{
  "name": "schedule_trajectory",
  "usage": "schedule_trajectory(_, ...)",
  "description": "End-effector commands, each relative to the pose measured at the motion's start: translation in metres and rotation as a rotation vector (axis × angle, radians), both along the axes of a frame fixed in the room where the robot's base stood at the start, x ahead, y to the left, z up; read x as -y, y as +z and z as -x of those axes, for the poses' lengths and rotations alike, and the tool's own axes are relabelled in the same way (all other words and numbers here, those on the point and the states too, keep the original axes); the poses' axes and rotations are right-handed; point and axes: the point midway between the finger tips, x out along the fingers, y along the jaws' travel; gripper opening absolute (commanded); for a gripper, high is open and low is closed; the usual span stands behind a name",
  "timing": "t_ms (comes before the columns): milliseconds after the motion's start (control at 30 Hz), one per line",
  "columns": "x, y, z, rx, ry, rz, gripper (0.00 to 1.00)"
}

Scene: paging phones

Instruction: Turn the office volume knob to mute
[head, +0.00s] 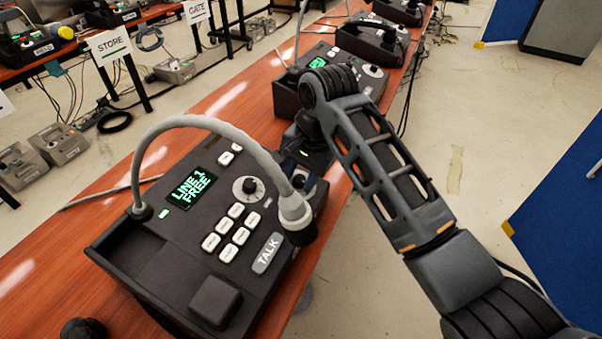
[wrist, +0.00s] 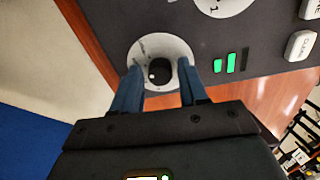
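The near desk phone (head: 185,245) has a green display reading LINE 1 FREE. In the wrist view, a small black knob (wrist: 160,73) sits on a pale round dial (wrist: 143,50) near the phone's edge. A white mark is on the knob's left side; the dial's lettering is too blurred to read. My gripper (wrist: 159,80) is open, with one blue-grey finger on each side of the knob and a visible gap to each. In the head view my gripper (head: 306,165) is at the phone's far right corner, where it and the microphone largely hide this knob.
A grey gooseneck microphone (head: 222,126) arches over the near phone, its head close to my gripper. Another dial (head: 249,186), white keys and a TALK button (head: 267,254) are on the panel. More phones (head: 375,40) stand behind along the wooden bench.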

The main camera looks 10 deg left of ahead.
Motion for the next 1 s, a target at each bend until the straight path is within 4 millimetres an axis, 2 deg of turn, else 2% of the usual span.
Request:
schedule_trajectory(67, 0.0000, 0.0001, 0.0000, 0.000, 0.000, 0.000, 0.35)
schedule_trajectory(433, 0.0003, 0.0002, 0.0000, 0.000, 0.000, 0.000, 0.00)
schedule_trajectory(767, 0.0005, 0.0019, 0.0002, 0.009, 0.040, 0.005, 0.00)
schedule_trajectory(1000, 0.0005, 0.0039, 0.0008, 0.041, 0.177, 0.017, 0.00)
